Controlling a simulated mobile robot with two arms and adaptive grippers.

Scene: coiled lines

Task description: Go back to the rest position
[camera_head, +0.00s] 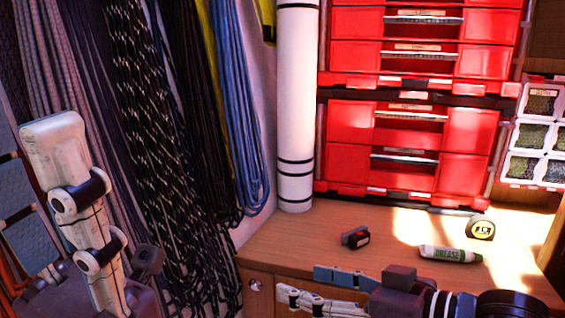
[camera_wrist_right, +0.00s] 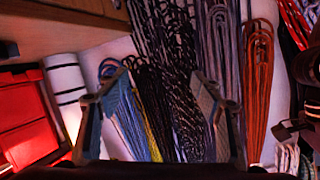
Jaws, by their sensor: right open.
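My right gripper (camera_head: 297,281) is at the bottom of the head view, pointing left in front of the wooden counter's front edge. In the right wrist view its two fingers (camera_wrist_right: 157,97) stand wide apart with nothing between them; hanging coiled lines show beyond the gap. My left gripper (camera_head: 30,145) is close to the camera at the left edge of the head view, pointing up in front of the hanging lines. It is partly cut off, and I cannot see whether its fingers are apart.
The wooden counter (camera_head: 290,237) carries a small black-and-red object (camera_head: 355,238), a grease tube (camera_head: 450,254) and a tape measure (camera_head: 481,228). Red drawer cases (camera_head: 345,130) and a white roll (camera_head: 296,110) stand behind. Blue coiled lines (camera_head: 235,100) hang at the left.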

